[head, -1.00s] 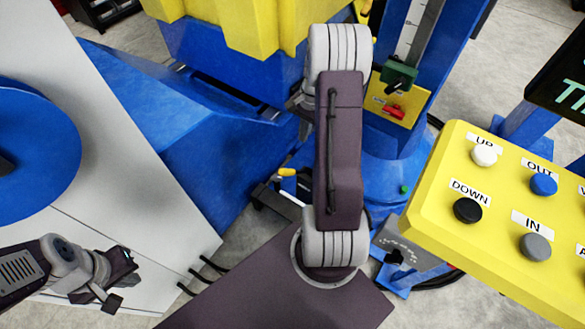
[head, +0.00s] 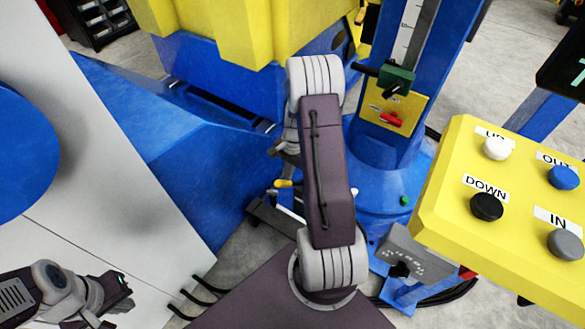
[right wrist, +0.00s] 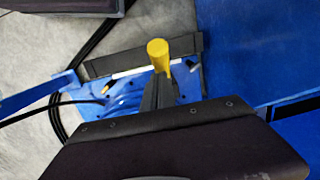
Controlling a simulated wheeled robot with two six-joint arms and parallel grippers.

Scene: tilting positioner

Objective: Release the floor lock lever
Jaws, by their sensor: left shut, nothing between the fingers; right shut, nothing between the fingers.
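The floor lock lever, with a yellow grip (head: 284,183), is low beside the blue base of the column in the head view. In the right wrist view its yellow grip (right wrist: 158,52) stands just beyond my right gripper (right wrist: 159,90), whose dark fingers are shut and empty. I cannot tell whether they touch it. In the head view my right forearm hides most of that gripper. My left gripper (head: 120,303) is shut and empty at the lower left, far from the lever.
A yellow button panel (head: 450,215) fills the right side. A blue column (head: 400,140) carries a yellow plate with a red handle (head: 390,118). A large blue and yellow machine body (head: 165,130) stands at the left and back. Dark cables lie on the floor.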

